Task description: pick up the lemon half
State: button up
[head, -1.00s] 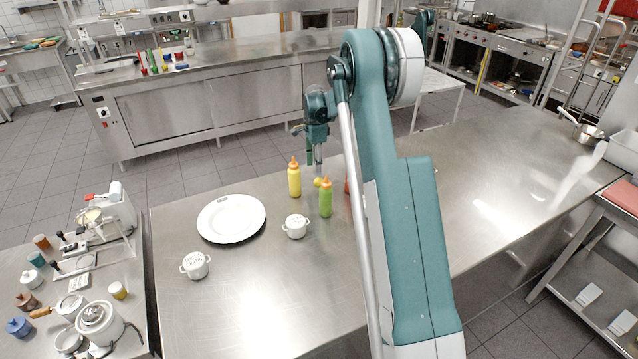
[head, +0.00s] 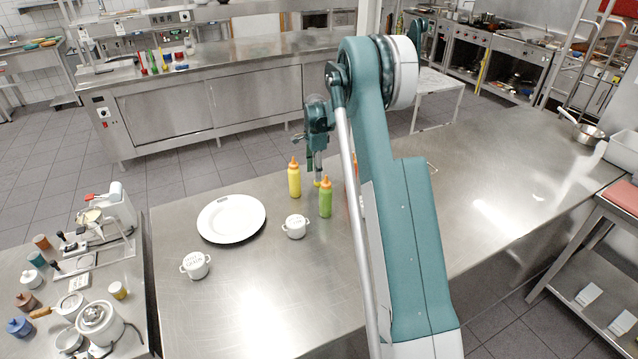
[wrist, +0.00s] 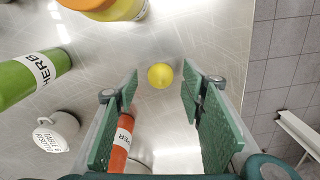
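The lemon half (wrist: 160,76) is a small round yellow piece on the steel table, seen between and just beyond my fingertips in the wrist view. In the head view the lemon half (head: 317,184) is small and partly hidden by the gripper, behind the green bottle. My gripper (wrist: 160,88) is open, with green pads on either side of the lemon half and apart from it. In the head view my gripper (head: 318,174) points down at the lemon half. The remaining height above the table is hard to judge.
A yellow bottle (head: 294,180) and a green bottle (head: 326,200) stand close by. A red bottle (wrist: 122,143) shows behind the left finger. The table's right side is largely clear.

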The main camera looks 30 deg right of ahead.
jog(key=shift+f, duration=2.2)
jog(key=c, duration=0.8)
